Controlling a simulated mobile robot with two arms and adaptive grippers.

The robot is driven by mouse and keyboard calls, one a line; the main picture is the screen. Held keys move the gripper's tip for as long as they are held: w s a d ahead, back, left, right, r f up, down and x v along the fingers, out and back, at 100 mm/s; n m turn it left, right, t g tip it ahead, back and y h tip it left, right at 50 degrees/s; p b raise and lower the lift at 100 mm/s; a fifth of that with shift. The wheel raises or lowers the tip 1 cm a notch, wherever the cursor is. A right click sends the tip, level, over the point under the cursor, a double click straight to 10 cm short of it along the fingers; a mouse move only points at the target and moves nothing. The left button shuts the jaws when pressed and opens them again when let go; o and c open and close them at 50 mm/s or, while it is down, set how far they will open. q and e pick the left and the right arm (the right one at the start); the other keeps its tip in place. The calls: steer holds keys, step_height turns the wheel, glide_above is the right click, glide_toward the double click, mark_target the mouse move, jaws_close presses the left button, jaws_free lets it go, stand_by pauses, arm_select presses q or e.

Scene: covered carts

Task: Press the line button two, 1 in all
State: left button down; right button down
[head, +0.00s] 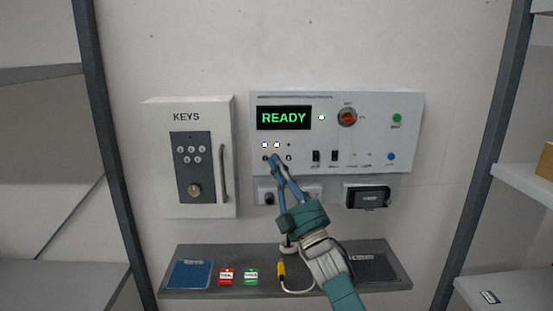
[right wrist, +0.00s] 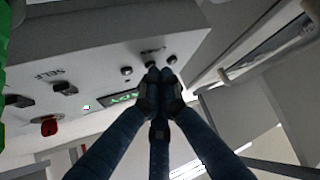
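The grey-white control panel (head: 340,150) on the wall carries a green READY display (head: 283,118). Under the lamps are small dark buttons; the left (head: 265,158) and right (head: 289,157) ones show. My right gripper (head: 275,158) is shut and empty, its tips over the middle button's place, hiding it. In the right wrist view the closed fingertips (right wrist: 160,74) are at a dark button, contact unclear. My left gripper is not in view.
A KEYS box (head: 207,140) with a keypad hangs left of the panel. A red rotary knob (head: 347,117), switches and green and blue buttons are on the panel. A grey shelf (head: 225,252) below holds a blue book and red and green tags. Shelving stands on both sides.

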steer(key=shift+s+d+f+p, duration=0.15)
steer(key=shift+s+f+p, duration=0.15)
steer(key=shift+s, duration=0.3)
steer(key=shift+r, duration=0.1)
steer(key=s+p, duration=0.3)
steer(key=s, duration=0.2)
stand_by(0.6)
